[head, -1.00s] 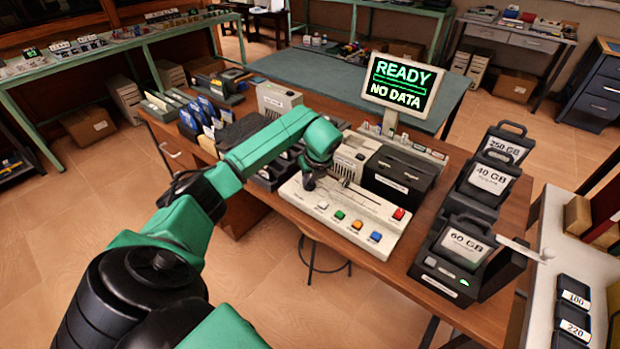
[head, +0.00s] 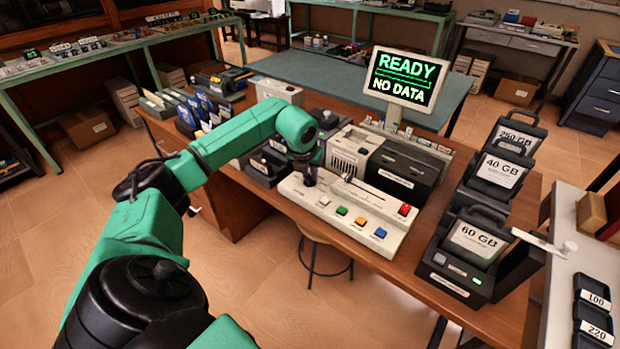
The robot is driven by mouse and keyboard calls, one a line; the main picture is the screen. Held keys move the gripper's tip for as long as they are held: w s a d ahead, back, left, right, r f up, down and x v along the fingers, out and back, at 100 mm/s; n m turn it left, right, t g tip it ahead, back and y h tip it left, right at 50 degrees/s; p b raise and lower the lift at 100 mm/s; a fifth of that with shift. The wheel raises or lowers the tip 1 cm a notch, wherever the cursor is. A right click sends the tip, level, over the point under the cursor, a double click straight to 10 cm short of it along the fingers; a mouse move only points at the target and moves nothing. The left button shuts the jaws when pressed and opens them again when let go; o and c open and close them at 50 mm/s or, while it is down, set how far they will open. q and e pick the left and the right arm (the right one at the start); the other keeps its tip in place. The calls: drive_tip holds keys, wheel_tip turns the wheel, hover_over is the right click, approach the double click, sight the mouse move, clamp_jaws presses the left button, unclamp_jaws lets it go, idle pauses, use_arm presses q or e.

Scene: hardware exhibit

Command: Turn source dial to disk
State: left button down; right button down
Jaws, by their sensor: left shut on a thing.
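The beige control panel (head: 355,225) lies on the wooden desk, with white, green, orange, blue and red buttons along its front and right side and a slider slot at its back. My left gripper (head: 311,180) points down at the panel's back left part, shut on what appears to be the source dial. The dial is small and mostly hidden by the gripper, so its pointer and labels cannot be read. The screen (head: 403,79) behind the panel reads READY, NO DATA. My right gripper is not in view.
A black box (head: 404,172) and a beige unit (head: 354,150) stand right behind the panel. Disk cartridges labelled 60 GB (head: 478,241), 40 GB (head: 502,171) and 250 GB (head: 516,140) stand at the right. Blue cartridges (head: 205,106) stand at the back left.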

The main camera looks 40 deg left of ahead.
use_arm(q)
drive_tip(key=m+h+b, duration=0.1)
drive_tip(key=m, duration=0.2)
drive_tip(key=shift+a+m, duration=0.15)
drive_tip(key=shift+m, duration=0.15)
drive_tip(key=m+h, duration=0.2)
drive_tip(key=m, duration=0.2)
drive_tip(key=shift+b, duration=0.35)
drive_tip(key=shift+m, duration=0.3)
drive_tip(key=c, duration=0.8)
unclamp_jaws()
drive_tip(key=shift+r, duration=0.1)
drive_tip(key=v, duration=1.4)
drive_tip(key=shift+s+a+r, duration=0.15)
drive_tip(key=shift+a+r, duration=0.05)
